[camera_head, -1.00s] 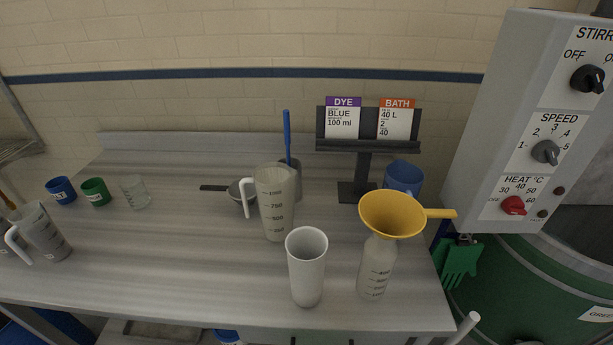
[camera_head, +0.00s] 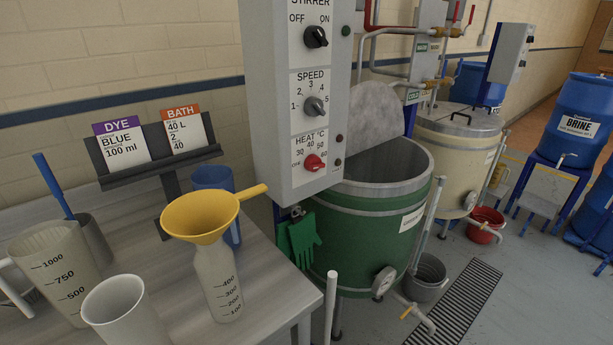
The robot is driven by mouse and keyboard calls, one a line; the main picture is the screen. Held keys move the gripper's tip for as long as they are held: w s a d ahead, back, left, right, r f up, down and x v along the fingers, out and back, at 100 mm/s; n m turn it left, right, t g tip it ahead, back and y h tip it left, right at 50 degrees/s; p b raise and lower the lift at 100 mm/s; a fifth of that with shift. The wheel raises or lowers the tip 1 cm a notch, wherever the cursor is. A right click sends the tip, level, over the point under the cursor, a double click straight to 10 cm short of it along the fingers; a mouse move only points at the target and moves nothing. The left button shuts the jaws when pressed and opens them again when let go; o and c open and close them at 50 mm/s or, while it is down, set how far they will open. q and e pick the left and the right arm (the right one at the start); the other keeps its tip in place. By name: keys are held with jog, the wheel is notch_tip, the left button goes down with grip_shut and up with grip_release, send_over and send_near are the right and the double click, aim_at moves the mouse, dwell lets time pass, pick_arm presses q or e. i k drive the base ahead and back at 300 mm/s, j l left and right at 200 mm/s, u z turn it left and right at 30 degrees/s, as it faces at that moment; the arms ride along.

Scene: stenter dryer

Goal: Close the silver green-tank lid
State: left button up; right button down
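The green tank (camera_head: 370,235) stands right of the metal table, behind and below the grey control box. Its silver lid (camera_head: 376,118) is raised, standing tilted up at the back of the tank's rim, and the tank's mouth is open. The control box hides the left part of the tank and possibly part of the lid. Neither of my grippers shows in the view.
The control box (camera_head: 297,100) overhangs the tank's left side. Green gloves (camera_head: 302,240) hang below it. A yellow funnel (camera_head: 200,215) sits on a bottle at the table's right edge. A cream tank (camera_head: 455,150), grey bucket (camera_head: 428,278) and floor drain (camera_head: 462,308) are to the right.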

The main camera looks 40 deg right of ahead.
aim_at(377, 116)
jog(key=z, duration=1.45)
jog(key=i+l+u, duration=0.3)
jog(key=l, duration=0.25)
jog(key=l+u, duration=0.35)
jog(key=l, duration=0.15)
jog(key=l+u, duration=0.3)
jog(key=l, duration=0.3)
jog(key=i, duration=0.05)
